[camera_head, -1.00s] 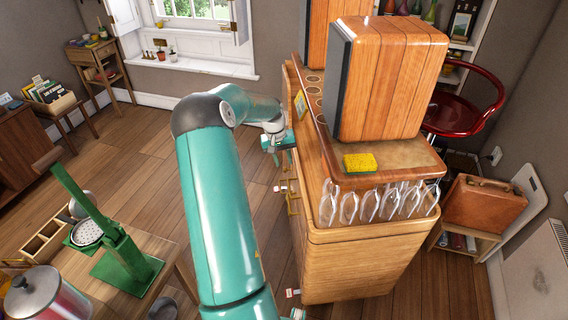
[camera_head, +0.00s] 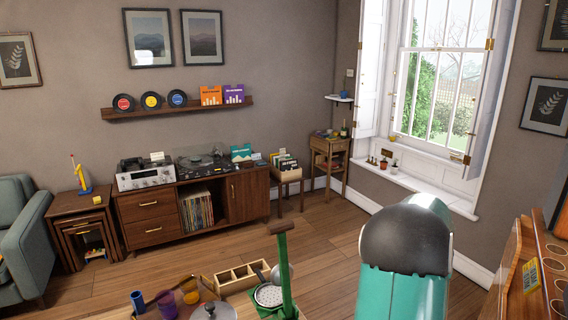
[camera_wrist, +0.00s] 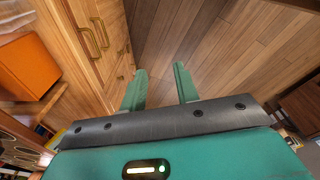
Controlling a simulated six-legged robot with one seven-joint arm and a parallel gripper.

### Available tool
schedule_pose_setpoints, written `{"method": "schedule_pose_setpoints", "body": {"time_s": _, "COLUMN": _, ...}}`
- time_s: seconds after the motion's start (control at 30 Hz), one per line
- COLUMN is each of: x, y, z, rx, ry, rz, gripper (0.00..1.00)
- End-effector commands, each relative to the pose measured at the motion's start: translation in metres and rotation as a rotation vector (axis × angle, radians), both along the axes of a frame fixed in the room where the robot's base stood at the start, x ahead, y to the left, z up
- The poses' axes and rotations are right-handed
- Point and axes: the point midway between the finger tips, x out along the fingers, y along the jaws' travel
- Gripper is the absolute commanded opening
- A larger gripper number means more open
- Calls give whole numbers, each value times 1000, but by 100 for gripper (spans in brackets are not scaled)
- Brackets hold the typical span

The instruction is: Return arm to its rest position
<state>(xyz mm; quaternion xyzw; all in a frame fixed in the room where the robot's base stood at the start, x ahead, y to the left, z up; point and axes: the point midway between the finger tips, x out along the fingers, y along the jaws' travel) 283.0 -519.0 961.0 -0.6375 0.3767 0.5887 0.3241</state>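My gripper (camera_wrist: 160,84) shows in the wrist view with its two green fingers apart and nothing between them. Below the fingers is bare wooden floor (camera_wrist: 205,45). A wooden cabinet with brass handles (camera_wrist: 88,42) stands close to the left of the fingers, with a visible gap. In the head view my teal arm with its dark grey joint rises at the lower right, and it hides its far end, so my gripper does not show there.
In the head view, the wooden bar cabinet (camera_head: 516,270) stands right of my arm. A green press (camera_head: 283,265) and a divided wooden box (camera_head: 243,277) are at lower centre. A record sideboard (camera_head: 245,195) lines the far wall. Open floor (camera_head: 325,235) lies between.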

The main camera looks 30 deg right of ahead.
Motion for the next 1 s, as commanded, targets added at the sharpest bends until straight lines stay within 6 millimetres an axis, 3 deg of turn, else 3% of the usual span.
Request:
{"method": "schedule_pose_setpoints", "body": {"time_s": 0.03, "x": 21, "y": 25, "z": 18, "rx": -5, "ry": -29, "rz": 44, "gripper": 31}}
{"method": "schedule_pose_setpoints", "body": {"time_s": 0.2, "x": 69, "y": 109, "z": 61, "rx": -9, "ry": -104, "rz": 185, "gripper": 31}}
{"method": "schedule_pose_setpoints", "body": {"time_s": 0.3, "x": 88, "y": 161, "z": 84, "rx": -13, "ry": -143, "rz": 274, "gripper": 31}}
{"method": "schedule_pose_setpoints", "body": {"time_s": 0.47, "x": 103, "y": 246, "z": 115, "rx": -24, "ry": -198, "rz": 420, "gripper": 31}}
{"method": "schedule_pose_setpoints", "body": {"time_s": 0.73, "x": 88, "y": 380, "z": 148, "rx": -63, "ry": -277, "rz": 675, "gripper": 31}}
{"method": "schedule_pose_setpoints", "body": {"time_s": 0.9, "x": 58, "y": 450, "z": 155, "rx": -103, "ry": -320, "rz": 834, "gripper": 31}}
{"method": "schedule_pose_setpoints", "body": {"time_s": 1.0, "x": 37, "y": 482, "z": 155, "rx": -132, "ry": -343, "rz": 919, "gripper": 31}}
